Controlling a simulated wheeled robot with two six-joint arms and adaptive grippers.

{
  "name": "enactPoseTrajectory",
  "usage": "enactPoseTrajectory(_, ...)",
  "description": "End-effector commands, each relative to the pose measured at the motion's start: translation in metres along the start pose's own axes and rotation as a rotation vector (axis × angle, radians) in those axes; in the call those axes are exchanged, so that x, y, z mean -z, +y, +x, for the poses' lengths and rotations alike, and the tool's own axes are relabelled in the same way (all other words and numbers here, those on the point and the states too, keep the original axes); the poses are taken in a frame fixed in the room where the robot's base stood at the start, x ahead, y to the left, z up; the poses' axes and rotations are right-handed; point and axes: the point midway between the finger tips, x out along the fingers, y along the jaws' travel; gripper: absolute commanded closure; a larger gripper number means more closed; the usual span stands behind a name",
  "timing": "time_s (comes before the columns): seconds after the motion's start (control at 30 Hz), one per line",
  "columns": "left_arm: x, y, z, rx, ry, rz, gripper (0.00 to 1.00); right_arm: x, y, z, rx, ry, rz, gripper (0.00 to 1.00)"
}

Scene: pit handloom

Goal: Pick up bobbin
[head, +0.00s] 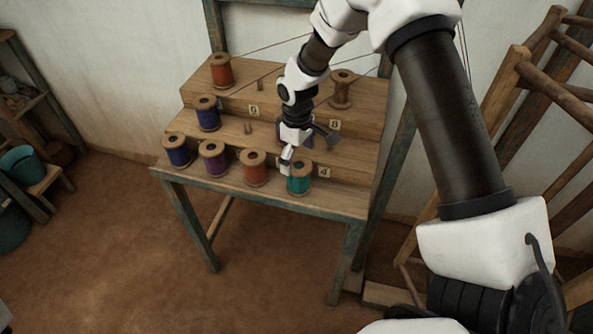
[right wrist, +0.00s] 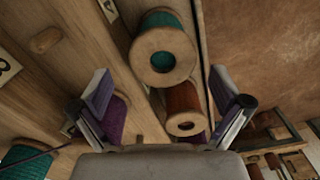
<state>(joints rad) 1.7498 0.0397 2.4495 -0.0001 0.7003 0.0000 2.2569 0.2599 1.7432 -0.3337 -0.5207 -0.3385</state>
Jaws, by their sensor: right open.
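Several thread-wound bobbins stand on a stepped wooden stand. A teal bobbin (head: 300,178) is at the right end of the front row, with an orange bobbin (head: 255,169), a purple bobbin (head: 214,158) and a blue bobbin (head: 177,150) to its left. My right gripper (head: 306,150) is open and points down just above and behind the teal bobbin. In the right wrist view its empty fingers (right wrist: 163,95) are spread, with the teal bobbin (right wrist: 164,50) and orange bobbin (right wrist: 184,110) beyond. A purple bobbin (right wrist: 115,118) is partly hidden by the left finger. My left gripper is out of view.
Another blue bobbin (head: 207,114) stands on the middle step beside a bare peg (head: 248,128). An orange bobbin (head: 221,70) and a brown bobbin (head: 342,90) are on the top step. A wooden frame (head: 510,95) stands close on the right. The floor in front is clear.

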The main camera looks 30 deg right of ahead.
Motion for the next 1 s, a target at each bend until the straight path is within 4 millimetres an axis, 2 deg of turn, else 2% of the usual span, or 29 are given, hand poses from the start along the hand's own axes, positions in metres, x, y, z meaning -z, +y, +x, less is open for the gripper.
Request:
enactPoseTrajectory(0.1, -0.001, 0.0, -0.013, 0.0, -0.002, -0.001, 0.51, -0.003, -0.001, 0.017, 0.002, -0.005, -0.001, 0.0)
enactPoseTrajectory(0.23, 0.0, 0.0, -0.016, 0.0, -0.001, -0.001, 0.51, -0.003, -0.001, 0.04, 0.0, -0.002, 0.0, 0.0)
enactPoseTrajectory(0.47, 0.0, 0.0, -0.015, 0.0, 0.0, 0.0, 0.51, -0.003, -0.001, 0.045, 0.0, 0.0, 0.0, 0.0)
enactPoseTrajectory(0.57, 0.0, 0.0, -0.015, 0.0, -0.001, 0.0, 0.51, -0.003, -0.001, 0.045, 0.0, 0.0, 0.0, 0.32)
enactPoseTrajectory(0.6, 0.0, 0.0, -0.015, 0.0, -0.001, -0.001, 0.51, -0.003, -0.001, 0.045, 0.0, 0.0, 0.0, 0.46)
enactPoseTrajectory(0.67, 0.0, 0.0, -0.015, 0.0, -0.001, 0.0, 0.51, -0.003, -0.001, 0.045, 0.0, -0.001, 0.0, 0.64)
enactPoseTrajectory(1.0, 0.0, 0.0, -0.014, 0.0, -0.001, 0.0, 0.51, -0.003, -0.001, 0.045, 0.0, 0.0, 0.001, 0.65)
